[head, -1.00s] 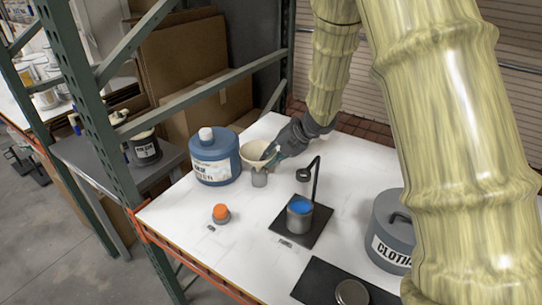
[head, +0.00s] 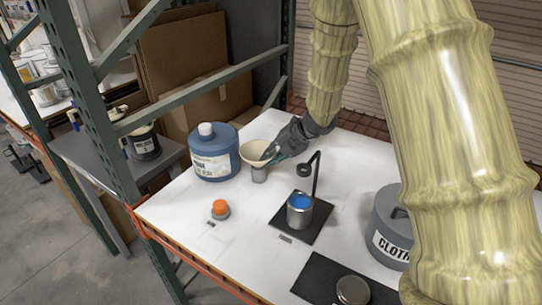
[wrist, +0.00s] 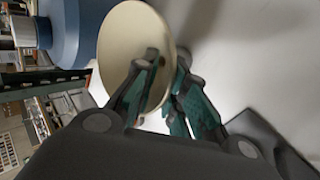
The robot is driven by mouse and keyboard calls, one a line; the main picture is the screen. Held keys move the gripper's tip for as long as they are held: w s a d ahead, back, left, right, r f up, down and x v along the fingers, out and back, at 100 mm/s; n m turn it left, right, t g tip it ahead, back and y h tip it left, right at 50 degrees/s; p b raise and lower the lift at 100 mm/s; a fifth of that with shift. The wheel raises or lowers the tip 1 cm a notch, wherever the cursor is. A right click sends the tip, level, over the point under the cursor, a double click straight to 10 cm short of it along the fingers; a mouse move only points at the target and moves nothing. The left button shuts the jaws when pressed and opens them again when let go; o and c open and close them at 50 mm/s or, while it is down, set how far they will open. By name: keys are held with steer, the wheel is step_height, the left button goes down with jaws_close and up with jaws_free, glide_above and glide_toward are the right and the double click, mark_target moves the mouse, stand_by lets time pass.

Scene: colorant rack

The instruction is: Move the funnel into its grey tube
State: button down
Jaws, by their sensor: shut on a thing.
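The cream funnel (head: 251,153) is at the back of the white table, right of the blue jug. A short grey tube (head: 259,175) shows directly below it. I cannot tell whether the funnel's spout is inside the tube or just above or behind it. My gripper (head: 270,153) is shut on the funnel's right rim. In the wrist view the funnel's wide mouth (wrist: 120,45) fills the upper middle, with one finger of my gripper (wrist: 168,62) over the bowl and the other outside it. The spout and tube are hidden there.
The blue jug (head: 212,158) stands close left of the funnel. A stand (head: 316,180) with a can of blue paint (head: 299,208) is in front right. An orange-capped item (head: 220,209) and a grey cloth bin (head: 389,237) stand farther off.

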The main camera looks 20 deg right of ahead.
steer(key=c, duration=1.4)
jaws_free()
steer(key=v, duration=1.2)
steer(key=shift+d, duration=0.1)
